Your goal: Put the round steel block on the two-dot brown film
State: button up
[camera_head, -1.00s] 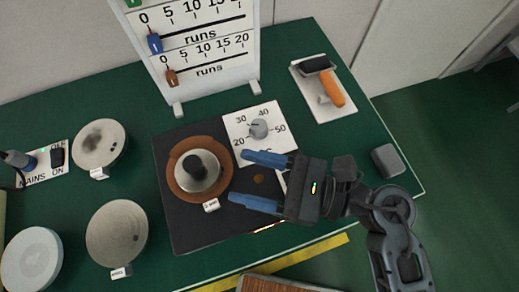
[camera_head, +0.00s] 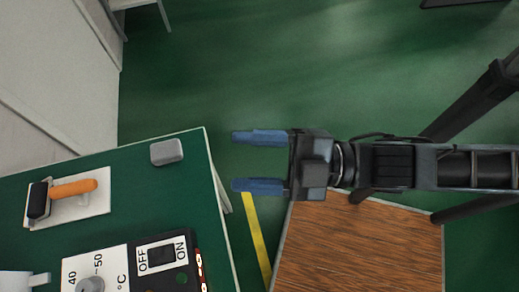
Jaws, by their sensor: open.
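My gripper (camera_head: 236,161) has two blue fingers, spread apart with nothing between them. It points left, over the green floor just beyond the right edge of the green table (camera_head: 130,205). The round steel block and the brown films are out of view now. Only the right part of the black hot plate unit shows at the bottom, with its temperature dial (camera_head: 97,285) and OFF/ON switch (camera_head: 161,256).
A grey rounded block (camera_head: 167,151) lies near the table's far right corner. A roller with an orange handle (camera_head: 75,188) rests on a white plate (camera_head: 95,206) at the left. A brown wood-grain surface (camera_head: 360,248) and a yellow floor stripe (camera_head: 256,238) lie right of the table.

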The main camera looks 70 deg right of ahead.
jog(key=s+d+f+m+g+h, duration=0.1)
jog(key=s+m+h, duration=0.4)
jog(key=m, duration=0.7)
jog(key=shift+s+d+f+g, duration=0.4)
jog(key=shift+s+d+g, duration=0.4)
jog(key=shift+g, duration=0.3)
